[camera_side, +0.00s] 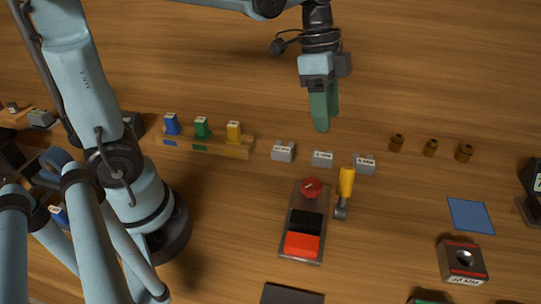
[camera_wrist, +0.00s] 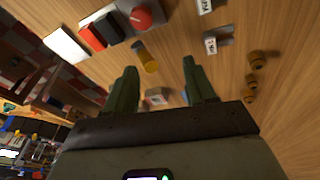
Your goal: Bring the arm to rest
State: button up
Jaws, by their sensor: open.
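My gripper (camera_side: 321,122) hangs above the wooden table in the side view, with its green fingers pointing down. In the wrist view its two green fingers (camera_wrist: 158,90) stand apart with nothing between them, so it is open and empty. In the side view it is above and behind the row of small grey labelled blocks (camera_side: 322,159). It appears clear of the table. My arm reaches across the top of the side view.
A wooden rack (camera_side: 205,143) holds blue, green and yellow pieces. Brown cylinders (camera_side: 430,148), a blue square (camera_side: 470,215) and a holed block (camera_side: 462,261) are right.

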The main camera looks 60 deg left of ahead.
jog(key=s+a+f+n+t+y, duration=0.3)
jog(key=s+a+n+t, duration=0.3)
jog(key=n, duration=0.5)
jog(key=shift+s+a+t, duration=0.15)
jog(key=shift+t, duration=0.25)
